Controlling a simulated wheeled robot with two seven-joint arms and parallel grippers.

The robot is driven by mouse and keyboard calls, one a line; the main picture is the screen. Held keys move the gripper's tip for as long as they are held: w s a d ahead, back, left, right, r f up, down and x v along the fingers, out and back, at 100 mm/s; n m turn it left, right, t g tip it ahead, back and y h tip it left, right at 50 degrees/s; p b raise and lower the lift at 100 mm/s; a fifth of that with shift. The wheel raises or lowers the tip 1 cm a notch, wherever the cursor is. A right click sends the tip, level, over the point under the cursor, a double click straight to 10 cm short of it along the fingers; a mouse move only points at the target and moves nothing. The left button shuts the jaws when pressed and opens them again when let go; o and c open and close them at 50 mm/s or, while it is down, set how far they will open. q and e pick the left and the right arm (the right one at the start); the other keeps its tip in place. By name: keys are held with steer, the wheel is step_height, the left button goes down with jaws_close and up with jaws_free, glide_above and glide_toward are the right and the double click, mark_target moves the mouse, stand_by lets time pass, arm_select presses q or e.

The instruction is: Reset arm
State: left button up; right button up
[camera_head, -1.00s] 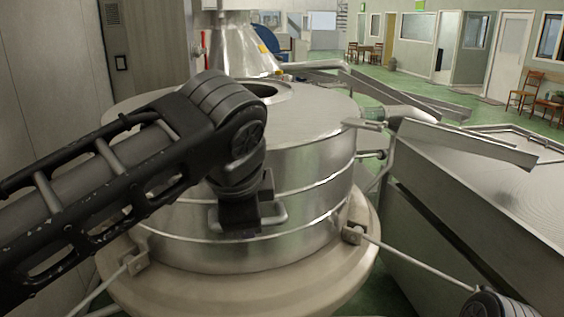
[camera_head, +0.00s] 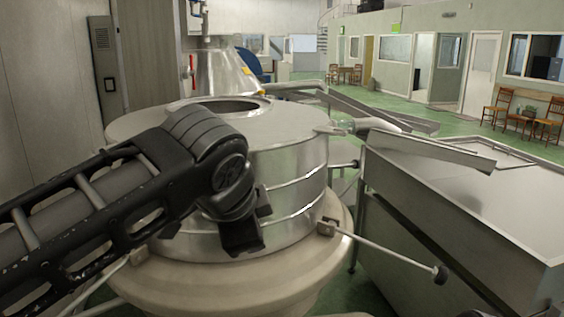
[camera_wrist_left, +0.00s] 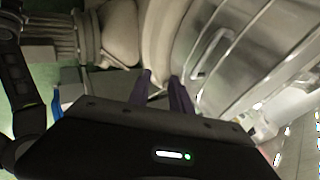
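My left arm comes in from the left in the head view, with its gripper (camera_head: 250,225) pointing down in front of the round metal vessel (camera_head: 290,168). In the left wrist view the two dark fingers (camera_wrist_left: 161,80) stand a little apart with nothing between them. The vessel's curved steel side (camera_wrist_left: 232,50) with a bar handle (camera_wrist_left: 211,54) lies beyond them. I cannot tell how near the fingers are to the vessel.
The vessel sits on a wide pale base (camera_head: 200,270). A rod with a black knob (camera_head: 440,273) sticks out from it to the right. A large steel tank (camera_head: 480,205) stands at the right, with a chute (camera_head: 445,152) above its edge. Green floor and chairs (camera_head: 497,107) lie beyond.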

arm_select(q)
steer(key=w+d+f+n+h, duration=0.2)
steer(key=d+f, duration=0.3)
steer(key=f, duration=0.2)
steer(key=w+d+f+n+h, duration=0.1)
steer(key=w+d+f+h, duration=0.15)
steer(key=d+f, duration=0.4)
step_height(320, 180, down, 21)
steer(key=a+n+g+h, duration=0.1)
steer(key=n+g, duration=0.1)
steer(key=n, duration=0.4)
steer(key=s+a+f+n+g+y, duration=0.1)
steer(key=s+a+f+n, duration=0.2)
steer(key=f, duration=0.6)
steer(key=s+a+f+n, duration=0.2)
steer(key=s+a+f, duration=0.2)
steer(key=s+f, duration=0.3)
steer(key=s+a+f+n+g, duration=0.1)
steer(key=s+a+f+g, duration=0.1)
steer(key=s+f, duration=0.5)
steer(key=s+a+f+n+g+y+b, duration=0.1)
steer(key=s+a+f+g, duration=0.1)
steer(key=s+a+f, duration=0.2)
steer(key=s+f, duration=0.3)
steer(key=s, duration=0.2)
steer(key=shift+f+n, duration=0.15)
steer(key=shift+n, duration=0.25)
steer(key=shift+y, duration=0.25)
